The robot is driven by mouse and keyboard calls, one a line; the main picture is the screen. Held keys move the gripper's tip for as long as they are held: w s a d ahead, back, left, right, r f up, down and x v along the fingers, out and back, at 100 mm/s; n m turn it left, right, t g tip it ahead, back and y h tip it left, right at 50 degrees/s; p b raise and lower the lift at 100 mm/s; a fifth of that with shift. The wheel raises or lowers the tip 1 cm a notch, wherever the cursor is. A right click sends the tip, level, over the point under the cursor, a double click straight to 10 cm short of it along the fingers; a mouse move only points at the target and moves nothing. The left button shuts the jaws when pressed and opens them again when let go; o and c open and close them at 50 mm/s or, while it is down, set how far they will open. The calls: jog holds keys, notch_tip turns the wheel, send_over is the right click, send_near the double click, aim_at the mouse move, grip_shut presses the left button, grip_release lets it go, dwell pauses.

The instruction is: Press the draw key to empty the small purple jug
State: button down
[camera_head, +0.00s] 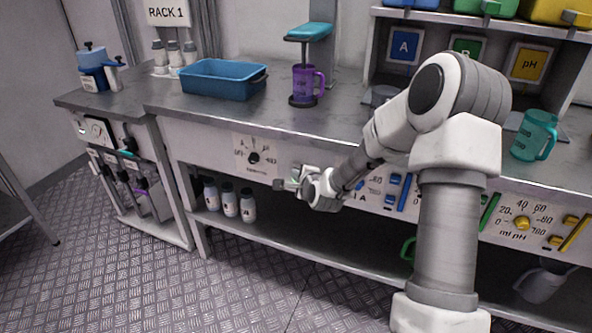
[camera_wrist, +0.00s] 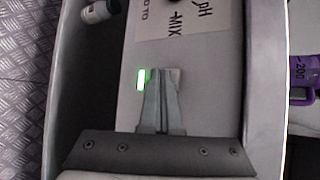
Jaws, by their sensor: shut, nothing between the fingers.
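The small purple jug (camera_head: 304,82) stands upright on a dark base under a teal-topped head on the bench. Its side, marked 200, shows at the right edge of the wrist view (camera_wrist: 302,75). My gripper (camera_head: 284,184) is at the bench's front panel, below and right of the dial. In the wrist view its fingers (camera_wrist: 163,76) are together and empty. A lit green strip (camera_wrist: 142,78) shows right beside the fingertips; it may belong to the draw key, which the fingers largely hide. I cannot tell whether they touch it. The jug's contents are not visible.
The mixing dial plate (camera_head: 254,156) is left of my gripper. A blue tub (camera_head: 222,80) stands left of the jug, a teal jug (camera_head: 535,134) far right. White bottles (camera_head: 229,199) stand on the lower shelf. The floor in front of the bench is clear.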

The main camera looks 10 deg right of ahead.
jog(key=shift+s+a, duration=0.4)
jog(key=shift+s, duration=0.25)
jog(key=s+a, duration=0.1)
jog(key=s, duration=0.1)
jog(key=s+a, duration=0.2)
jog(key=shift+b, duration=0.35)
dwell(0.4)
